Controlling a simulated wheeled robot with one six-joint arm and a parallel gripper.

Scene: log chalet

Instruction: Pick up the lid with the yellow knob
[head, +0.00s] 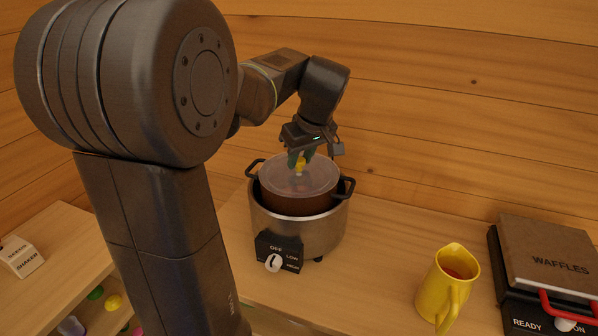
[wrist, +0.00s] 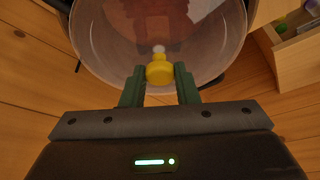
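The lid (head: 318,178) is round and clear, with a yellow knob (head: 300,163) at its centre. It lies level over a brown pot (head: 298,204) that sits inside a steel cooker (head: 302,233). I cannot tell if it touches the pot's rim. My gripper (head: 301,154) reaches down from above with its green fingers at the knob. In the wrist view the lid (wrist: 110,45) fills the top, and the knob (wrist: 159,72) sits between the fingertips of my gripper (wrist: 160,72), with no clear gap on either side.
The cooker has black side handles and a dial (head: 273,263) in front. A yellow jug (head: 447,287) and a waffle maker (head: 548,265) stand to the right on the wooden counter (head: 375,252). A log wall (head: 450,120) is close behind. A white block (head: 20,257) lies at far left.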

